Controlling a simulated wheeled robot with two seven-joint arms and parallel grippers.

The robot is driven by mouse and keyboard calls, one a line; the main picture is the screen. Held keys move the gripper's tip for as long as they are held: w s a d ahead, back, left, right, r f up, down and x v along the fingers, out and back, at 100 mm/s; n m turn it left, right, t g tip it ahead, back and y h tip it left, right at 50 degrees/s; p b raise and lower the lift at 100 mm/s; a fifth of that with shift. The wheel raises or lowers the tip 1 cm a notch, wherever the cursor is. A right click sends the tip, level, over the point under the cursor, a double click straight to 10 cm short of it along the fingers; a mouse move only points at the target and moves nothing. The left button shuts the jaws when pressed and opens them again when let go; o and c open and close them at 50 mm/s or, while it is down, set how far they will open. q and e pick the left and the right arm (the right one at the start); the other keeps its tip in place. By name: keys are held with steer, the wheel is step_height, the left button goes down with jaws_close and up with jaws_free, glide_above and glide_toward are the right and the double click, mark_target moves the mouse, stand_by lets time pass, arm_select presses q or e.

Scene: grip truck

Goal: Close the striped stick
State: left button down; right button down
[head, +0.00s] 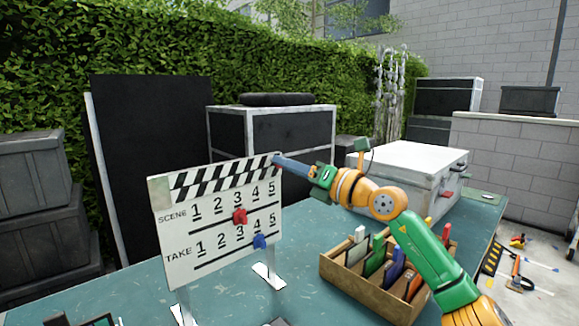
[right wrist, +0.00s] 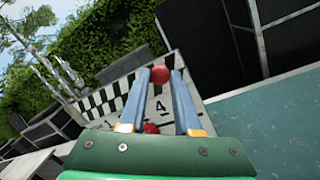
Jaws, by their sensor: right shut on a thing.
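The white clapperboard (head: 180,272) stands upright on the table, with SCENE and TAKE number rows. Its striped stick (head: 225,171) runs along the top edge; I see no clear gap between it and the board's striped band. The stick also shows in the right wrist view (right wrist: 112,94). A red knob (right wrist: 160,74) is at its right end. My right gripper (head: 279,161) is at that end, its blue fingers shut on the red knob. A red slider (head: 239,216) sits on the SCENE row and a blue slider (head: 260,241) on the TAKE row. My left gripper is not in view.
A wooden divided box (head: 372,290) with coloured items stands right of the board, under my right arm. A white case (head: 400,178) stands behind it. Dark cases and a hedge are behind.

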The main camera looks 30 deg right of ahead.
steer(key=shift+a+f, duration=0.1)
steer(key=shift+f, duration=0.15)
steer(key=c, duration=0.7)
jaws_free()
steer(key=shift+o, duration=0.5)
steer(key=shift+w, duration=0.2)
steer(key=b+v, duration=0.4)
steer(key=v, duration=0.3)
steer(key=shift+b, duration=0.35)
steer(key=shift+s+r, duration=0.1)
steer(key=shift+r, duration=0.1)
